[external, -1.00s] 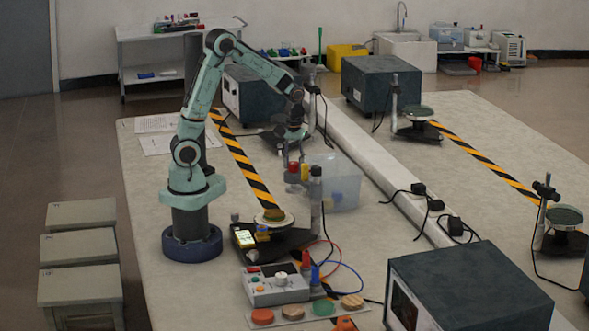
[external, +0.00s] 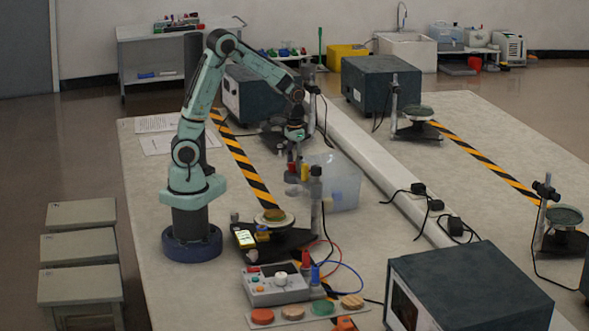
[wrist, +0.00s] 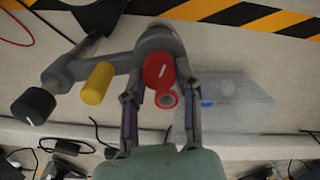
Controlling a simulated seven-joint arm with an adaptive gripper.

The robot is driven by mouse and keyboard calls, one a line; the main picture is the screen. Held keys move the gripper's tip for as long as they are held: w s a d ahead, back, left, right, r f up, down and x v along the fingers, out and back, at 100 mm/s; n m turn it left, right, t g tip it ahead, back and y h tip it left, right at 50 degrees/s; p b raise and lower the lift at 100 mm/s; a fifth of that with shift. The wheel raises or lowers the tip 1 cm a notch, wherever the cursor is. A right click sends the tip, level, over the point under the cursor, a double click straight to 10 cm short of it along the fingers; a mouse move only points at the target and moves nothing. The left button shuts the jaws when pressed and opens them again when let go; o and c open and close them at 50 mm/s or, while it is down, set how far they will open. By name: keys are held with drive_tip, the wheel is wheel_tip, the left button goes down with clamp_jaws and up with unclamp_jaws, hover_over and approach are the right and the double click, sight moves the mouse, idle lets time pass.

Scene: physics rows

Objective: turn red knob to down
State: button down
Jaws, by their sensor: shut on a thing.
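In the external view the red knob (external: 291,168) is mostly covered by my fingers. My gripper (wrist: 159,80) has one finger on each side of the red knob and is shut on it. In the external view my gripper (external: 294,157) points down at the fixture beside the yellow knob (external: 304,172). The yellow knob also shows in the wrist view (wrist: 97,84), left of my fingers. A red-ringed outlet (wrist: 167,99) lies between my fingers.
A black knob (wrist: 33,106) is on the fixture's left arm. A clear plastic bin (external: 335,188) stands close to the right of the fixture. A stand with a plate (external: 273,220) and a control box (external: 275,285) are in front. A white cable duct (external: 365,155) runs behind.

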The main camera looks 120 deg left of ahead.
sight(294, 163)
idle(0.3)
drive_tip(key=c, duration=0.8)
unclamp_jaws()
wheel_tip(294, 163, up, 12)
